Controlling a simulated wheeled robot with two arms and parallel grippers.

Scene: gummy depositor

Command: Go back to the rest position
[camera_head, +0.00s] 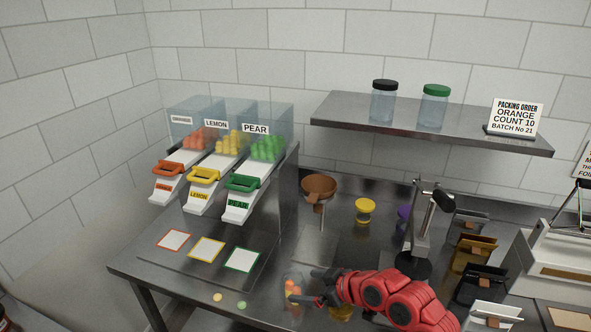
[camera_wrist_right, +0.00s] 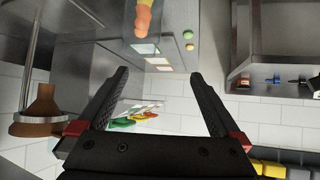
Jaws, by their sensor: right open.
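My right gripper (camera_head: 316,287) reaches in from the lower right over the steel table, its black fingers spread apart. In the right wrist view the gripper (camera_wrist_right: 158,76) is open, with nothing between its fingers. A clear container with orange gummies (camera_head: 292,287) stands on the table just left of the fingertips in the head view. The orange gummies (camera_wrist_right: 143,20) also show beyond the fingertips in the wrist view; whether a finger touches the container I cannot tell. My left gripper is not in view.
A dispenser with orange, lemon and pear bins (camera_head: 227,127) stands at left, with colored squares (camera_head: 207,249) before it. A brown funnel (camera_head: 319,187), yellow-lidded item (camera_head: 365,207) and dark stand (camera_head: 415,262) are behind my right arm. A shelf (camera_head: 455,125) holds two jars.

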